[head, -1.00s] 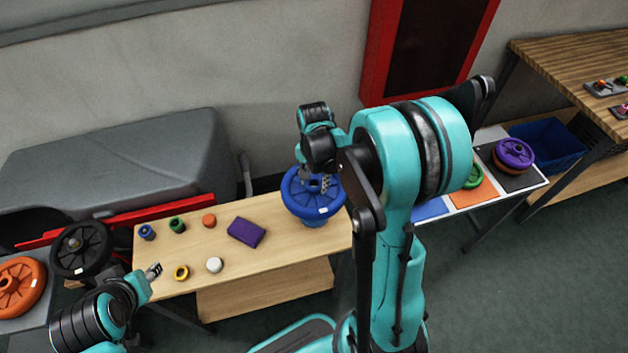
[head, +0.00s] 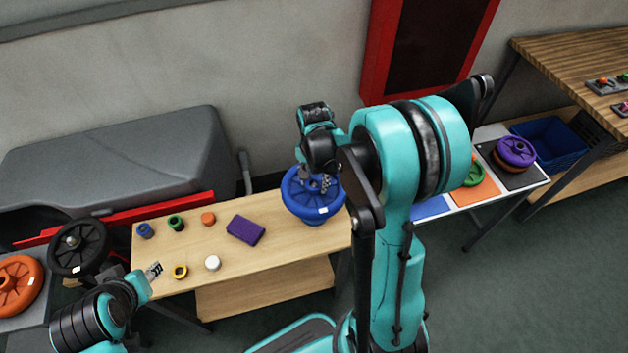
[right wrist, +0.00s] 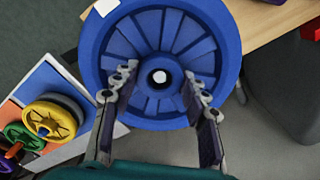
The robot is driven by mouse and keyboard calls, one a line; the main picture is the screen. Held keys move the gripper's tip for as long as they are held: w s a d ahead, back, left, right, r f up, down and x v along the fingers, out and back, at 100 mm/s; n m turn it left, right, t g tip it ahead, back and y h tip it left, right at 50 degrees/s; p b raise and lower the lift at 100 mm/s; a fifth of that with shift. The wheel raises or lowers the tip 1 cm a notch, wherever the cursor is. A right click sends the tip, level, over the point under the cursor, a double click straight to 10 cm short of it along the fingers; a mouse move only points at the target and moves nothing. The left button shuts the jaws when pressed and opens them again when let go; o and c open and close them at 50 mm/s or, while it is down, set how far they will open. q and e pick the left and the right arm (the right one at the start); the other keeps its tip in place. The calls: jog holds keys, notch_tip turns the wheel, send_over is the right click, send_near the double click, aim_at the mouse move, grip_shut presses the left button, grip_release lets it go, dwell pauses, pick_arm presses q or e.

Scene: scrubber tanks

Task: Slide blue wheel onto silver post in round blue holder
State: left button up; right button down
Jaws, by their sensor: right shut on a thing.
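The blue wheel (head: 298,207) is at the right end of the light wooden table, roughly level. It also shows in the right wrist view (right wrist: 103,40), face on, with spokes and a white label. My right gripper (head: 318,181) is shut on its hub from above; in the right wrist view its two fingers (right wrist: 159,96) lie on either side of the hub. A bright round spot shows in the hub's centre; I cannot tell whether it is the post's end. Blue shows under the wheel, perhaps the holder, mostly hidden. My left gripper (head: 155,269) is empty at the table's left front.
On the table (head: 190,262) lie a purple block (head: 245,229) and several small coloured rings and caps. A black wheel (head: 79,248) and an orange wheel (head: 18,286) are at left. A stand with coloured mats and a purple wheel (head: 515,151) is at right.

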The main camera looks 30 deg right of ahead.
jog(key=shift+f+b, duration=1.45)
jog(key=shift+b, duration=0.1)
dwell(3.6)
jog(key=c, duration=0.7)
grip_release()
jog(key=shift+c, duration=0.2)
jog(key=shift+r, duration=0.1)
jog(key=shift+r+p, duration=3.7)
jog(key=shift+r, duration=1.2)
